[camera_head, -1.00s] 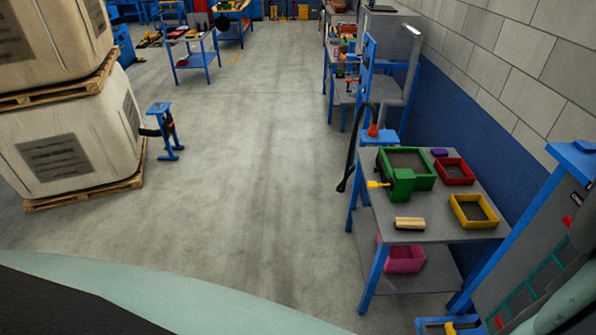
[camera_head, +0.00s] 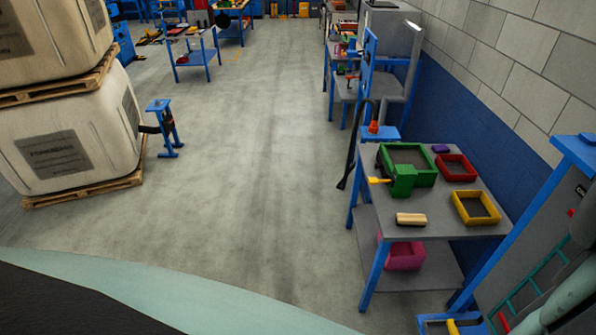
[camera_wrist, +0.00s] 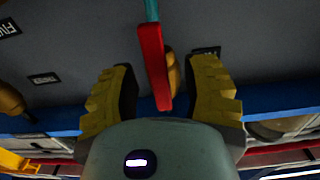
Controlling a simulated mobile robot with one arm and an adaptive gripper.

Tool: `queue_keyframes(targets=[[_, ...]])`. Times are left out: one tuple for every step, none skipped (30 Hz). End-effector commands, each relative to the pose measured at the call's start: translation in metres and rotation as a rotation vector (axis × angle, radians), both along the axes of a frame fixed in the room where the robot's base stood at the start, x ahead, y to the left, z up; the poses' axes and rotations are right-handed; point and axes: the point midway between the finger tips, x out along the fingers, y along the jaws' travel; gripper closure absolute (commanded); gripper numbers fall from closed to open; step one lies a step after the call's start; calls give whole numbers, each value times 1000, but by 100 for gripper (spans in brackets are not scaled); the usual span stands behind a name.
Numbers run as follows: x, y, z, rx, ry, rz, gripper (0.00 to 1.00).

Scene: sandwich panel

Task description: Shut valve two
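A grey panel (camera_wrist: 75,50) with small black labels fills the upper wrist view. A red valve lever (camera_wrist: 153,65) hangs from a teal pipe (camera_wrist: 152,9) there. My gripper (camera_wrist: 164,75) has its two yellow fingers apart, one on each side of the lever, with gaps visible on both sides. A brass-coloured part (camera_wrist: 172,72) shows behind the lever, partly hidden. Another brass-coloured part (camera_wrist: 11,100) is at the left edge. I cannot tell which valve is number two. The panel (camera_head: 545,233) is at the right edge of the head view.
A grey workbench (camera_head: 440,215) stands left of the panel with a green bin (camera_head: 425,177), a red bin (camera_head: 470,176) and a yellow bin (camera_head: 461,206). Wrapped bales (camera_head: 60,150) on pallets stand at left. The floor (camera_head: 240,170) between is clear.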

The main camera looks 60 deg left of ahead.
Motion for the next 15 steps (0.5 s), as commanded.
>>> queue_keyframes(targets=[[0,0,0,0,0,-1,60],[0,0,0,0,0,-1,63],[0,0,0,0,0,-1,67],[0,0,0,0,0,-1,70],[0,0,0,0,0,-1,74],[0,0,0,0,0,0,78],[0,0,0,0,0,0,81],[0,0,0,0,0,0,84],[0,0,0,0,0,0,88],[0,0,0,0,0,0,91],[0,0,0,0,0,0,94],[0,0,0,0,0,0,98],[0,0,0,0,0,0,100],[0,0,0,0,0,0,100],[0,0,0,0,0,0,100]])
